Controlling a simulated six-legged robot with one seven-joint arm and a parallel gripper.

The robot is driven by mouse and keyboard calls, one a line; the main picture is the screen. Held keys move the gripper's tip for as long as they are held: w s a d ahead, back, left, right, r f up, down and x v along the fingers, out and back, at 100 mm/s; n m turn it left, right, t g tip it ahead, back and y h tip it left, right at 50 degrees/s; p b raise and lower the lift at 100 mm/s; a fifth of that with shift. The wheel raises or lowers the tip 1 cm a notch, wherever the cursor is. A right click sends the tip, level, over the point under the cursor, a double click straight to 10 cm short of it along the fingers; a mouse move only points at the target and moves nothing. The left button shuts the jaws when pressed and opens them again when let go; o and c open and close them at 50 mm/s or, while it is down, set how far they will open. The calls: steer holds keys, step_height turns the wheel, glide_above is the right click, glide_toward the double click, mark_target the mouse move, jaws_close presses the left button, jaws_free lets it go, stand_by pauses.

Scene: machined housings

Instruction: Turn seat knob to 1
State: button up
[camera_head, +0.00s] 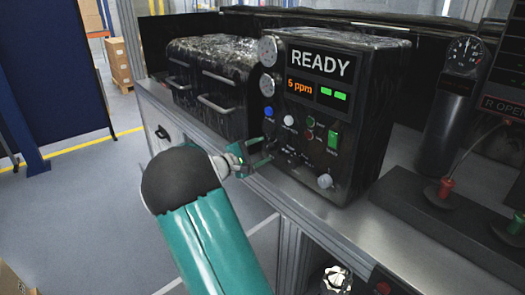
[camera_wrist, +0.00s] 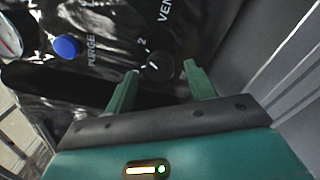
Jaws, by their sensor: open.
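The black instrument box (camera_head: 330,165) stands on the bench, its display reading READY and 5 ppm. In the wrist view, a round black knob (camera_wrist: 158,67) with a short pale pointer mark sits on its dark panel, with a "2" printed beside it. No SEAT label or "1" is readable there. My gripper (camera_head: 262,155) is at the lower left of the box front. In the wrist view my gripper (camera_wrist: 160,72) is open, with one green fingertip on each side of the knob. I cannot tell whether either finger touches it.
A silver knob (camera_head: 325,181) and a lit green switch (camera_head: 332,139) are on the same panel. A black case with handles (camera_head: 215,80) stands left of the box.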

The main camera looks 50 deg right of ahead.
steer(key=shift+s+d, duration=0.1)
steer(key=shift+d, duration=0.55)
steer(key=c, duration=1)
steer(key=shift+n, duration=0.4)
steer(key=n, duration=1.1)
